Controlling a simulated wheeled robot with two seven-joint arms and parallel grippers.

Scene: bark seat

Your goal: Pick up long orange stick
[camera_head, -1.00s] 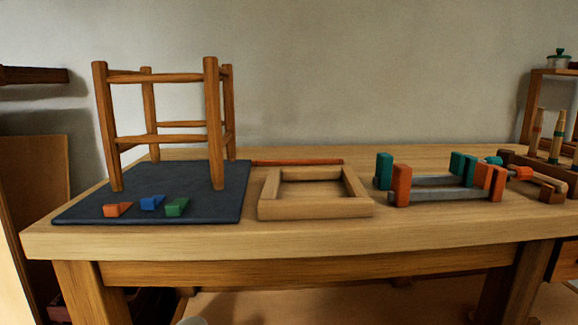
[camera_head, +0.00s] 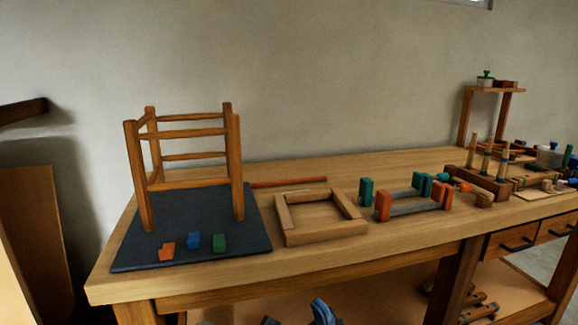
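The long orange stick (camera_head: 288,182) lies flat near the back of the workbench, just right of the dark mat (camera_head: 255,235) and behind the square wooden frame (camera_head: 325,232). Its left end is close to the mat's back right corner. Nothing rests on it that I can see. Neither of my grippers can be made out for sure. A small blue and dark shape (camera_head: 322,312) shows at the bottom edge; I cannot tell what it is.
A wooden stool frame (camera_head: 238,170) stands on the mat with orange, blue and green blocks (camera_head: 193,242) before it. A clamp with teal and orange jaws (camera_head: 383,206) lies right of the square frame. The workbench (camera_head: 270,282) has bare room along its front and back.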

